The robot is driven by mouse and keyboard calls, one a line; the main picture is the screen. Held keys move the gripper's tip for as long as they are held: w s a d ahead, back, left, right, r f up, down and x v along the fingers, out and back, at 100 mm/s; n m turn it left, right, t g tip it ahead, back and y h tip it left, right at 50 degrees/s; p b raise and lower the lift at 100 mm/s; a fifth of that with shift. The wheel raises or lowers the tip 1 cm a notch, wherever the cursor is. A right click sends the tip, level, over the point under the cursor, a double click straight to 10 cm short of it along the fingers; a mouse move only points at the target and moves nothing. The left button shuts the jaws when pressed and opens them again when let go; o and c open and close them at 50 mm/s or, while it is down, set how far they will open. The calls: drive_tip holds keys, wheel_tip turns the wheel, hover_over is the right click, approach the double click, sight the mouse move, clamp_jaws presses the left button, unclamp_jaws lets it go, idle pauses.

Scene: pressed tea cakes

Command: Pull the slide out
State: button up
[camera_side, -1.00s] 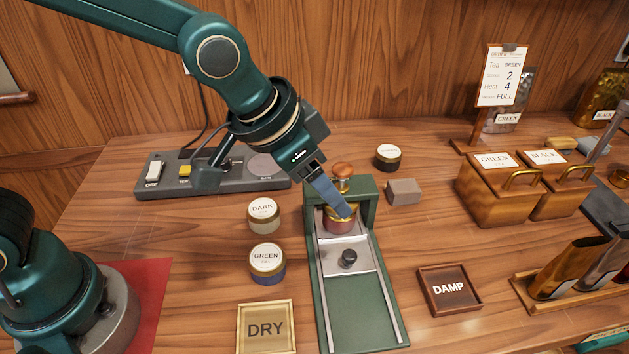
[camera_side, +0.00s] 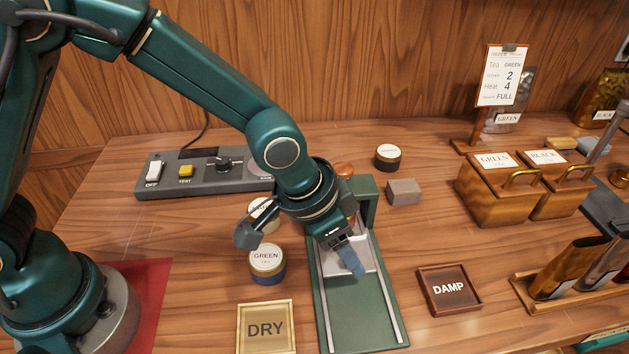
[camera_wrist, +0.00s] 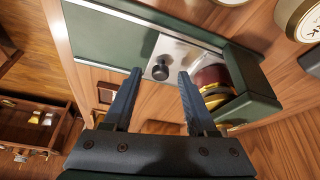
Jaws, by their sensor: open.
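The slide is a pale metal plate (camera_wrist: 186,52) with a black knob (camera_wrist: 161,70), set in a green press base (camera_side: 352,325) with two rails. The slide sits at the press-frame end of the rails. A red and gold mould (camera_wrist: 214,82) stands at its inner end, under the green press frame (camera_side: 366,196). My gripper (camera_side: 357,270) is over the slide in the side view, where it hides the knob. In the wrist view my gripper (camera_wrist: 160,72) is open, with the knob between its blue fingertips. I cannot tell whether the fingers touch it.
A green-label tin (camera_side: 267,258) and the DRY tray (camera_side: 265,327) stand left of the base. The DAMP tray (camera_side: 449,290) is to its right. A grey block (camera_side: 403,192) is by the frame. The base's front stretch between the rails is clear.

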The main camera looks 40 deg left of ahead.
clamp_jaws()
idle(1.4)
